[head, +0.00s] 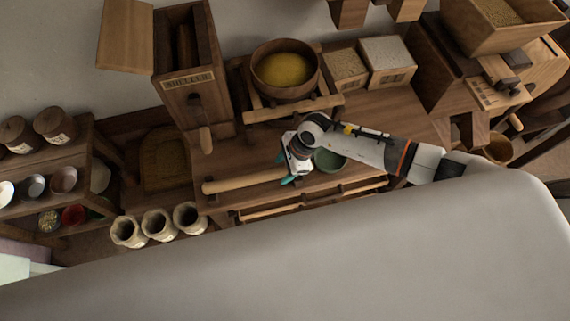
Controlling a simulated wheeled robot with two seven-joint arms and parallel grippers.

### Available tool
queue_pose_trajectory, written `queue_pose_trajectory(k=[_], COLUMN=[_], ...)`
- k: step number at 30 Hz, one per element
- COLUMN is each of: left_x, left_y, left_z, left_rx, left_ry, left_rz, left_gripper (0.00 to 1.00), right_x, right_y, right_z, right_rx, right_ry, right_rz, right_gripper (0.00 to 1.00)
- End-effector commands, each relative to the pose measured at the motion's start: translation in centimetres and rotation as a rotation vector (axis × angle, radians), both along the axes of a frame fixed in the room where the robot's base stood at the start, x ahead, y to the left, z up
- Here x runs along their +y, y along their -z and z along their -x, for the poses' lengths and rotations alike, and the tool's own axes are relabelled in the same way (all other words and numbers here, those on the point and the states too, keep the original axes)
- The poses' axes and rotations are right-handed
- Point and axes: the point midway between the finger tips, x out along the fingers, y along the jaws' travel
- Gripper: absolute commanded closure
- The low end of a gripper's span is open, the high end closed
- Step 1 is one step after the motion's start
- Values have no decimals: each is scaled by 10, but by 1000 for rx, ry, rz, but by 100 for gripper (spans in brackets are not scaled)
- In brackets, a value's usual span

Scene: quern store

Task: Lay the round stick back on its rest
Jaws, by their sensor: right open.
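The round stick (243,181), a pale wooden rod, lies near the front edge of the wooden bench, running left to right. My right gripper (284,169) is at the stick's right end, with its teal fingertips apart. The fingers are open; I cannot tell whether they touch the stick. The gripper hides that end of the stick. I cannot tell for sure which part is the stick's rest. My left gripper is not in view.
A green bowl (328,160) stands close beside my right gripper. Behind are a wooden bowl of yellow grain (284,70) on a stand and a tall wooden box (190,105). Several pale jars (159,225) stand at front left.

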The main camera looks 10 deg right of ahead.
Motion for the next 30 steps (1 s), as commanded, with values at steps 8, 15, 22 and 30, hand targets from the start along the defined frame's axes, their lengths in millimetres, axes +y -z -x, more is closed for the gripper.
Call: queue_pose_trajectory(k=[8,15,22,30], left_x=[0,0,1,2], left_y=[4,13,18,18], left_z=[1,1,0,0], left_rx=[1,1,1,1], left_ry=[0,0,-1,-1], left_rz=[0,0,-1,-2], left_gripper=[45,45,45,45], right_x=[-13,-33,-44,-46], right_y=[-28,-76,-105,-111], right_z=[0,-1,0,1], right_rx=[-4,-4,-3,0], right_ry=[-1,0,0,0], right_rz=[1,0,0,-2], right_gripper=[45,45,45,45])
